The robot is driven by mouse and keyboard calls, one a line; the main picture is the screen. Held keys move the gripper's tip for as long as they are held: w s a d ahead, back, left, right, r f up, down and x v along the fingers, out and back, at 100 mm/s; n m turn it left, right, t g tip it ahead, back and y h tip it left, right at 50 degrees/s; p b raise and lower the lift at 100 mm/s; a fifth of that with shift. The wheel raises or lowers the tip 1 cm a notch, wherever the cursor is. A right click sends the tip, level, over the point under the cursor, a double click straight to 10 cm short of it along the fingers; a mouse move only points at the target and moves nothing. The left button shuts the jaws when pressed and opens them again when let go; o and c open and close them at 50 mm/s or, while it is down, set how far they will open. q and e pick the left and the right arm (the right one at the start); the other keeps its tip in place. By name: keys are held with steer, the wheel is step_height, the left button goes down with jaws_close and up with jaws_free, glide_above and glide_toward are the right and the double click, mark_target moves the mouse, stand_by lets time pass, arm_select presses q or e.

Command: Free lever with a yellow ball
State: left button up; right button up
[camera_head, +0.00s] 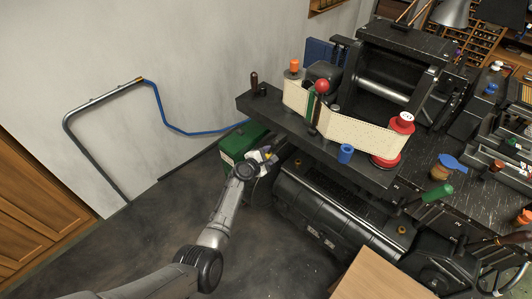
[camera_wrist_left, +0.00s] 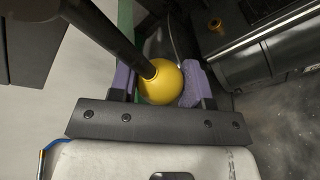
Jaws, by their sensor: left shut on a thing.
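The lever is a dark rod (camera_wrist_left: 108,32) ending in a yellow ball (camera_wrist_left: 161,84). In the left wrist view the ball sits between the two purple pads of my left gripper (camera_wrist_left: 158,80), which is shut on it. The rod runs from the ball up and to the left. In the head view my left gripper (camera_head: 264,155) is low at the machine's left side, by a green box (camera_head: 241,141). The ball is very small there and partly covered by the fingers. The lever's far end is hidden. My right gripper is in neither view.
The black machine bench (camera_head: 300,124) overhangs just above and right of my left gripper. A dark cylindrical housing (camera_head: 325,208) lies to its right. A blue hose (camera_head: 185,130) and a grey pipe rail (camera_head: 95,108) are along the wall. The floor at lower left is clear.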

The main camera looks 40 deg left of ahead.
arm_select(q)
steer(key=shift+d+f, duration=0.1)
steer(key=shift+d, duration=0.05)
steer(key=o, duration=1.3)
steer(key=shift+s+r+p, duration=0.3)
steer(key=shift+s+p, duration=0.05)
steer(key=shift+s, duration=0.05)
steer(key=shift+p+v, duration=2.1)
steer(key=shift+v, duration=4.4)
steer(key=shift+f, duration=0.15)
